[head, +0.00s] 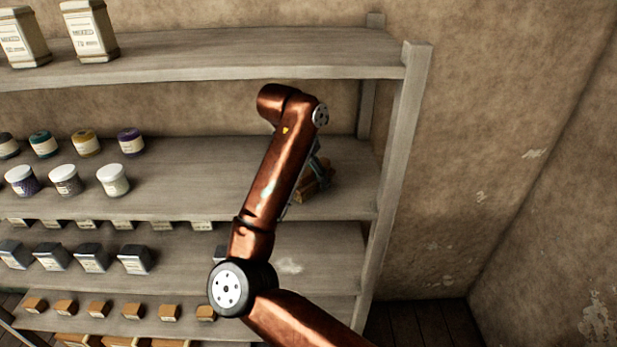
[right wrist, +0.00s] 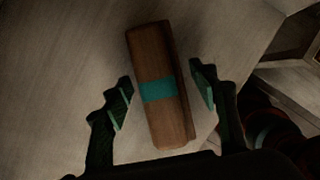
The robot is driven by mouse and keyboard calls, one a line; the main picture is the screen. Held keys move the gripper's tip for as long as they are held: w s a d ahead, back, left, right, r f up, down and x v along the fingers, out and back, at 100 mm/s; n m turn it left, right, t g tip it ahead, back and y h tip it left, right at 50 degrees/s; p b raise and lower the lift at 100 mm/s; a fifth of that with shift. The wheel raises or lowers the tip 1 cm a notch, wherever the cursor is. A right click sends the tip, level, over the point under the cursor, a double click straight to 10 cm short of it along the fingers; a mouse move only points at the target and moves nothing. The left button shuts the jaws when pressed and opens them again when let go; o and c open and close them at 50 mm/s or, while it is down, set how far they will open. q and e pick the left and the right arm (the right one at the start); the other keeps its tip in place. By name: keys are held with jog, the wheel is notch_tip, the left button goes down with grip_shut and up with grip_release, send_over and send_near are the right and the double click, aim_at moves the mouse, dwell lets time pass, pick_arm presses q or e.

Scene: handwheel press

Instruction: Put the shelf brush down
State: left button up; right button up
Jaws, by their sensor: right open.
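The shelf brush (right wrist: 150,50) shows in the right wrist view as a brown wooden block with a teal band around its middle. It lies on the grey wooden shelf board. My right gripper (right wrist: 163,93) is open, with one finger on each side of the brush and a visible gap on both sides. In the head view the brush (head: 318,186) is a small brown shape on the middle shelf (head: 220,205), near the right post. My right arm hides part of it and most of the gripper (head: 308,178). My left gripper is not in view.
Jars (head: 113,180) stand on the left of the same shelf. Tins (head: 88,30) stand on the top shelf (head: 230,62). Dark boxes (head: 136,259) and small brown blocks (head: 134,311) fill lower shelves. The right post (head: 398,180) stands close to the brush.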

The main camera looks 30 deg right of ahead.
jog(key=shift+r, duration=0.1)
jog(key=shift+a+r, duration=0.1)
jog(key=shift+r, duration=0.2)
jog(key=s+a, duration=0.1)
jog(key=a, duration=0.3)
jog(key=s+a, duration=0.1)
jog(key=a, duration=0.3)
jog(key=s+a, duration=0.1)
jog(key=a, duration=0.3)
jog(key=shift+r, duration=0.35)
